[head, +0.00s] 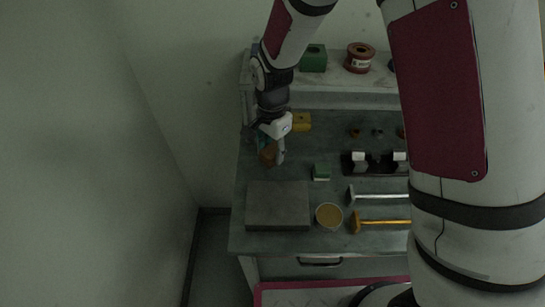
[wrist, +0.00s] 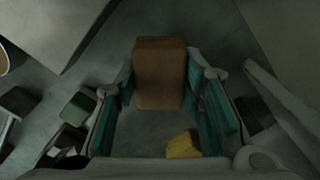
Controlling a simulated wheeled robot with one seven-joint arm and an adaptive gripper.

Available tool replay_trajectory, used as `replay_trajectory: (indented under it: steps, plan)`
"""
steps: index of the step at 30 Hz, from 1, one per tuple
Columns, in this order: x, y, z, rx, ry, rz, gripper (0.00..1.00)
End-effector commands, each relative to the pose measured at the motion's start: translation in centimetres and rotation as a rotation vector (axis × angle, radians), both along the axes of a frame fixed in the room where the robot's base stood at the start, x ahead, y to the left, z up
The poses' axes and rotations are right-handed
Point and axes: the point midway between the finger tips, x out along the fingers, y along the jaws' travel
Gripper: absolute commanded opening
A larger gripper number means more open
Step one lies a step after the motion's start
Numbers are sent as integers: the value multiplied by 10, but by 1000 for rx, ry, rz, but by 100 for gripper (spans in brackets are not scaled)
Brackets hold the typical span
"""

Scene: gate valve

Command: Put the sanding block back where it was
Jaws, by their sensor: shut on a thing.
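The sanding block, a brown rounded block (wrist: 160,75), is between the teal finger pads of my gripper (wrist: 161,90) in the wrist view. My gripper is shut on it. In the head view my gripper (head: 273,155) is over the left part of the grey workbench (head: 275,172), behind the dark grey plate (head: 278,205). The sanding block (head: 267,153) shows there only partly, behind a finger. I cannot tell whether its underside touches the bench.
A yellow object (head: 301,122) lies close behind my gripper. A small green-and-white block (head: 321,171) is to its right. A cup (head: 329,215) and two hammer-like tools (head: 378,196) are at the front right. A raised shelf (head: 335,87) holds a green box (head: 313,59) and a red spool (head: 359,58).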

Motion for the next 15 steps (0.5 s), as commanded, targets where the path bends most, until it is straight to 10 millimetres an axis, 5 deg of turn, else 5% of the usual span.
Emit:
replay_trajectory:
  steps: [6,15]
  plan:
    - [-1,0,-30,-1,4,0,14]
    - [0,0,-33,0,0,0,14]
